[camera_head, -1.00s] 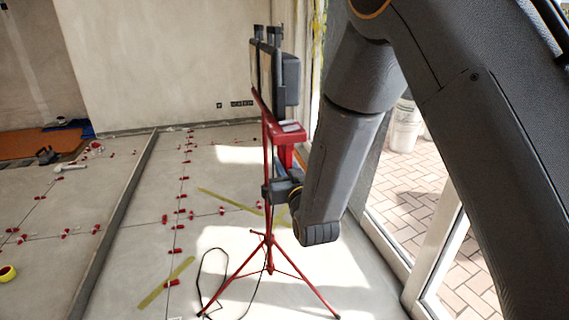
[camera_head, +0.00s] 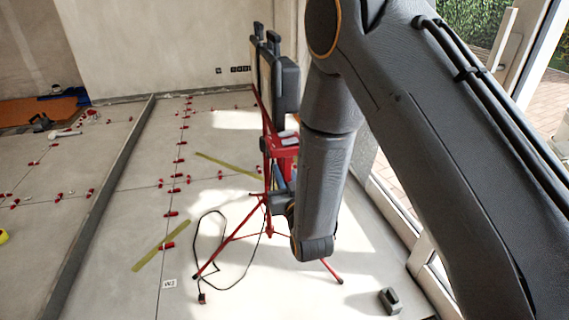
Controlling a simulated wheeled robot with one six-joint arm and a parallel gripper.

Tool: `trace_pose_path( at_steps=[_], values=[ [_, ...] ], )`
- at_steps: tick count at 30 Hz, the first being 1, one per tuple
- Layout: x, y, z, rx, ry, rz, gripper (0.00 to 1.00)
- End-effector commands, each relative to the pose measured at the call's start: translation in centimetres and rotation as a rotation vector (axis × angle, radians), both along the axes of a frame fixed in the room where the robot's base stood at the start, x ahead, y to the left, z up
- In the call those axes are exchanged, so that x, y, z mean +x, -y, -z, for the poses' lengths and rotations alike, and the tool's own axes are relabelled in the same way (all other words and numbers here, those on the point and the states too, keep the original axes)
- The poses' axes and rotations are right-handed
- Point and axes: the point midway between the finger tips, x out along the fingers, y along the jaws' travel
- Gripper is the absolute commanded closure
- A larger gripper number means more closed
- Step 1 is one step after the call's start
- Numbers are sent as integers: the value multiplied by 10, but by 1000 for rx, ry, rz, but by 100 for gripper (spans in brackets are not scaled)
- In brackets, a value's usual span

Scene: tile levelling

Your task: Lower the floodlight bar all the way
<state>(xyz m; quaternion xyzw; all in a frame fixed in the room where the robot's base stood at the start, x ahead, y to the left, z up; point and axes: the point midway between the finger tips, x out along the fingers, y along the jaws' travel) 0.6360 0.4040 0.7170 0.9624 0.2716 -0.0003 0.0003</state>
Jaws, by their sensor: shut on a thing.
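The floodlight bar (camera_head: 286,85) shows edge-on at the top of a red tripod stand, with a dark lamp housing on its right. A red bracket (camera_head: 283,146) hangs below the lamps. The stand's legs (camera_head: 228,244) are spread on the floor, and the hub sits not far beneath the bracket. My gripper (camera_head: 276,182) is at the red mast, between bracket and hub, shut on it as far as I can tell. My arm's last links hide part of the gripper and the right side of the stand.
A black cable (camera_head: 212,262) loops on the floor left of the stand. A small grey block (camera_head: 389,300) lies at the lower right. Red levelling clips (camera_head: 172,214) line the tile joints. A long grey strip (camera_head: 113,190) crosses the floor at left. Glass doors stand at right.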

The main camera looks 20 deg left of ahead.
Motion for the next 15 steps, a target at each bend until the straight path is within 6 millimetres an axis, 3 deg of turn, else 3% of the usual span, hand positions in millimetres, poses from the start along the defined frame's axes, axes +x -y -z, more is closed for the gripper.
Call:
trace_pose_path(
  at_steps=[4, 15],
  values=[
    [-1, 0, 14, -3, -4, -1, 100],
    [-1, 1, 19, -5, -9, -1, 100]
  ],
)
